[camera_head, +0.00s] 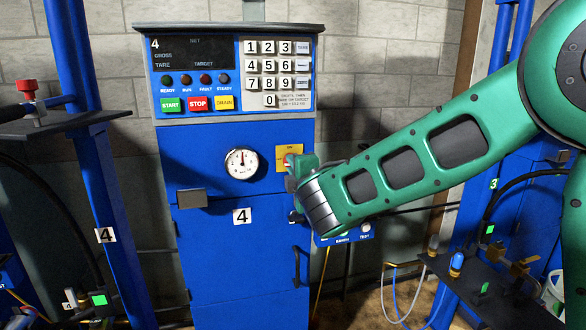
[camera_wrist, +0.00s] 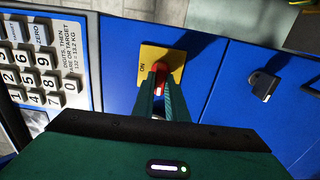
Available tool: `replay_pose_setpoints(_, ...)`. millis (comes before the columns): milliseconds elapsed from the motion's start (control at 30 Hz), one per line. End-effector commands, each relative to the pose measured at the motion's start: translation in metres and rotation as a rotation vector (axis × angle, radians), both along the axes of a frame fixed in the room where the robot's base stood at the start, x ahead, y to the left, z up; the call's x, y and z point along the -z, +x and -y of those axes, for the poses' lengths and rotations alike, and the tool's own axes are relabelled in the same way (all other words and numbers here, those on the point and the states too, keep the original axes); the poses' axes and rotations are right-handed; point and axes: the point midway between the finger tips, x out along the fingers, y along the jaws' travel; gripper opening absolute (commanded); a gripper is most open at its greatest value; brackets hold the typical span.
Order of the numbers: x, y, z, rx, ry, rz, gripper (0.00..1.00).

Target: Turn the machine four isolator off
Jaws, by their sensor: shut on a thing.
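The machine four cabinet (camera_head: 182,145) is blue, with a "4" label on its front. Its isolator is a red handle (camera_wrist: 160,68) on a yellow plate (camera_wrist: 175,58) with "ON" readable in the wrist view. The yellow plate also shows in the head view (camera_head: 290,152), just right of the gauge. My green gripper (camera_wrist: 163,90) is at the isolator with its fingers shut on the red handle. In the head view my gripper (camera_head: 290,165) covers much of the plate and handle. The handle's exact angle is hard to tell.
A round gauge (camera_head: 241,163) sits left of the isolator. A grey latch (camera_wrist: 263,86) juts from the cabinet. Blue posts (camera_head: 100,200) stand left and right.

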Motion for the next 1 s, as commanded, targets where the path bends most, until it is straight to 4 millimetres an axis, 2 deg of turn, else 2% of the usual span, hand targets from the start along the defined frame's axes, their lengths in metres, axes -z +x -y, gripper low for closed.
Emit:
replay_pose_setpoints(167,0.005,-0.001,0.001,0.001,-0.006,-0.009,0.0)
replay_pose_setpoints(200,0.005,-0.001,0.001,0.001,-0.006,-0.009,0.2)
replay_pose_setpoints(267,0.005,-0.001,0.001,0.001,-0.006,-0.009,0.31)
replay_pose_setpoints(533,0.002,-0.001,0.0,0.0,-0.002,-0.004,0.31)
replay_pose_setpoints(667,0.002,-0.007,0.002,-0.001,-0.001,-0.004,0.31)
replay_pose_setpoints(767,0.002,-0.019,0.005,-0.001,-0.002,-0.004,0.31)
replay_pose_setpoints(1000,0.002,-0.063,0.018,-0.003,-0.002,-0.005,0.31)
